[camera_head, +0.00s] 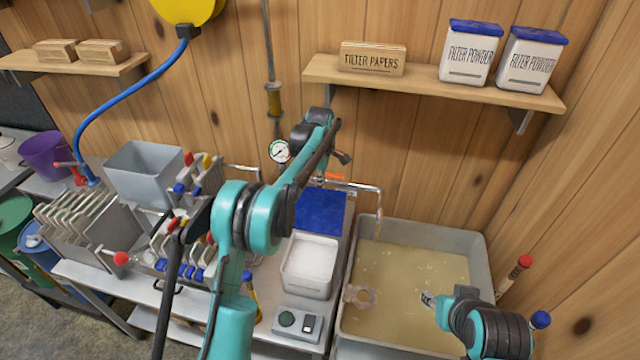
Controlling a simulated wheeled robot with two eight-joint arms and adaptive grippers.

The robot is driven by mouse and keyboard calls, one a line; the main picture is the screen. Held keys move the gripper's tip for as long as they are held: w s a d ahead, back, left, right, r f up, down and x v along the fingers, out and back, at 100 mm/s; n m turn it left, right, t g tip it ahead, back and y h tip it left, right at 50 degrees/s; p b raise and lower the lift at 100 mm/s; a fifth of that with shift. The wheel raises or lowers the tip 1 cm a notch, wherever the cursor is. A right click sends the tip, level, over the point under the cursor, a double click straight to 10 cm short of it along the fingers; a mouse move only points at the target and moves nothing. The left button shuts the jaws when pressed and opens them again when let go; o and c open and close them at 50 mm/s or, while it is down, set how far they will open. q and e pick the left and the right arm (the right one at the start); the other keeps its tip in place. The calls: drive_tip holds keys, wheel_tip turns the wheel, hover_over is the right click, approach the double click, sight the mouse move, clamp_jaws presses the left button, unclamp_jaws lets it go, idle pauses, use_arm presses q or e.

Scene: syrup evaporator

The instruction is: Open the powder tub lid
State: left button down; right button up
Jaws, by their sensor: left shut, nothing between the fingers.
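The powder tub (306,284) is a white box on the metal bench, filled with white powder. Its blue lid (321,210) is raised open behind the tub, showing a broad blue face. My left gripper (341,157) is small and dark at the end of the teal arm, above and behind the lid. It is shut and empty, and appears apart from the lid. My left arm crosses in front of the bench left of the tub. My right arm's end (429,299) is over the pan at lower right; its finger state is unclear.
A wide pan (415,280) of yellowish liquid stands right of the tub. A control box (297,324) is in front. Filter press plates (85,232) and a grey bin (144,172) are left. A pressure gauge and pipes (352,187) rise behind the lid. A shelf (425,90) is above.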

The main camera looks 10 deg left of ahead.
use_arm(q)
drive_tip(key=shift+d+f, duration=0.2)
drive_tip(key=shift+f, duration=0.3)
drive_tip(key=shift+d+f, duration=0.15)
drive_tip(key=shift+f, duration=0.3)
use_arm(e)
drive_tip(key=shift+f, duration=0.25)
use_arm(q)
drive_tip(key=c, duration=1.6)
unclamp_jaws()
drive_tip(key=shift+w, duration=0.1)
use_arm(e)
drive_tip(key=shift+w, duration=0.1)
use_arm(q)
drive_tip(key=shift+w+r, duration=0.1)
drive_tip(key=shift+r, duration=0.4)
wheel_tip(320, 180, up, 13)
drive_tip(key=s, duration=0.1)
drive_tip(key=shift+s+a+f, duration=0.15)
drive_tip(key=shift+a, duration=0.15)
use_arm(e)
drive_tip(key=shift+w+a+f, duration=0.1)
drive_tip(key=shift+w, duration=0.7)
